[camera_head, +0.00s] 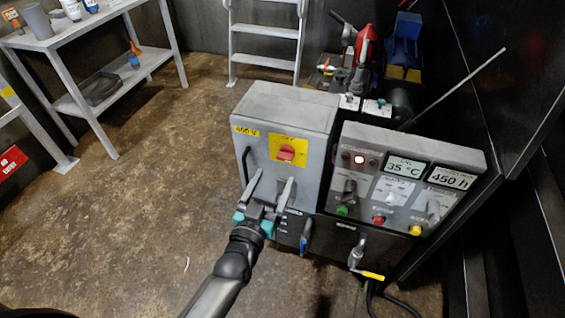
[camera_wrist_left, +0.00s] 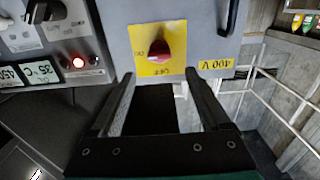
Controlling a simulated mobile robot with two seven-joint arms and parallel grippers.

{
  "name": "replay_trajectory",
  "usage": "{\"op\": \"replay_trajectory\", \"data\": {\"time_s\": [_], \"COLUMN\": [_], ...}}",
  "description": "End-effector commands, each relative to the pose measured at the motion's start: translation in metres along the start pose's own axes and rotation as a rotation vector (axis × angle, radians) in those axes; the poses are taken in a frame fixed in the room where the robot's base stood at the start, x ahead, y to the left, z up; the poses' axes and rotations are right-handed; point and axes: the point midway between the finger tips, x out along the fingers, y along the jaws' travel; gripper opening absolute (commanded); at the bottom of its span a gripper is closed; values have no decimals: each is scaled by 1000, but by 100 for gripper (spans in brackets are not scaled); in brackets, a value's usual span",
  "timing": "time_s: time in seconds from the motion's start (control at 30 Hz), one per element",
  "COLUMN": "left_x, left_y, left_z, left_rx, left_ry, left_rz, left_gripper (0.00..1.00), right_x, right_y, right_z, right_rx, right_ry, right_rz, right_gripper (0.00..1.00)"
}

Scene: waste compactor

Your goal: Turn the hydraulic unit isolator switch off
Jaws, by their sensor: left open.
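The isolator switch is a red rotary knob (camera_head: 286,153) on a yellow plate (camera_head: 288,142) on the front of a grey cabinet (camera_head: 285,105). In the left wrist view the red knob (camera_wrist_left: 158,50) shows upside down on its yellow plate, ahead of and between the fingers. Small lettering is on the plate; I cannot tell the knob's setting for certain. My left gripper (camera_head: 269,190) is open and empty, in front of the cabinet's lower part and below the knob. Its two fingers also show apart in the left wrist view (camera_wrist_left: 160,88). My right gripper is not in view.
A control panel (camera_head: 408,180) with displays, knobs and buttons stands right of the cabinet. A black handle (camera_head: 245,166) is on the cabinet's left. A blue-handled lever (camera_head: 304,243) and a yellow-handled valve (camera_head: 371,275) are below. Floor is clear at left, before a shelf table (camera_head: 95,25).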

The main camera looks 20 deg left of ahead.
Motion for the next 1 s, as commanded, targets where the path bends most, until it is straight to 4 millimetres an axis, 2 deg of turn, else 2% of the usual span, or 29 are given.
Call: {"op": "replay_trajectory", "data": {"time_s": [0.1, 0.3, 0.5, 0.97, 1.0], "left_x": [20, 48, 66, 74, 74], "left_y": [0, 0, 0, 0, 0], "left_z": [1, 1, 1, 0, 0], "left_rx": [-2, -1, -1, -1, -1], "left_ry": [3, 1, -1, -2, -2], "left_rz": [-2, 0, -1, -1, -1], "left_gripper": [80, 80, 80, 80, 77], "right_x": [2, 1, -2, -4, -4], "right_y": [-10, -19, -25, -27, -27], "right_z": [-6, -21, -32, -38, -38], "right_rx": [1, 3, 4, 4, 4], "right_ry": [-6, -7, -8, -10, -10], "right_rz": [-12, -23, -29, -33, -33], "right_gripper": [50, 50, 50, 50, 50]}}
